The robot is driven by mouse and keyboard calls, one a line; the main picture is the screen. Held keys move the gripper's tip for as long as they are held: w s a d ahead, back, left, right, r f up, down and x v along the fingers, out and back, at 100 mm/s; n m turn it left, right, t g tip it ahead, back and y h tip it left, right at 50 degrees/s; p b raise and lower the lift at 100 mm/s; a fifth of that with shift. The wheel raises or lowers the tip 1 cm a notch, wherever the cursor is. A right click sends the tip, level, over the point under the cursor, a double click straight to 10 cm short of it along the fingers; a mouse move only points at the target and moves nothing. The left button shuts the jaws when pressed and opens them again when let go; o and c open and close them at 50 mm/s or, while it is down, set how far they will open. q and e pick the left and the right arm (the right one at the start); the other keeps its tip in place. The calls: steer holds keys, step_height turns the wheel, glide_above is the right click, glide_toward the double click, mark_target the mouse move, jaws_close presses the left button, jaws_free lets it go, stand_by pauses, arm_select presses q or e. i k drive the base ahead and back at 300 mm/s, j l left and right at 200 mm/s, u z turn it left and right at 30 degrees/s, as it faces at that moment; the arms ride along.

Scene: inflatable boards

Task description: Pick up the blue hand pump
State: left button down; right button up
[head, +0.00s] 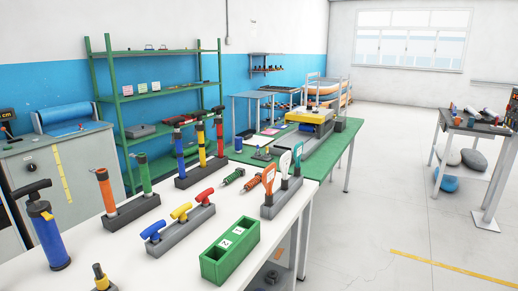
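A large blue hand pump (50,240) with a dark T-handle on top stands upright at the near left of the white table (110,247). A thinner blue upright tube (219,138) with a dark handle stands in a dark block farther back, beside a yellow one (201,143) and a red one. Neither of my grippers is in view, and nothing is seen touching the blue hand pump.
Near the pump are a block with orange (106,192) and green tubes, a grey block (180,235) with coloured T-handles, and a green box (230,253). A small dark fitting (101,277) stands at the near edge. A green shelf (155,97) stands behind. Open floor lies right.

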mark_target(50, 236)
steer(key=u, duration=1.45)
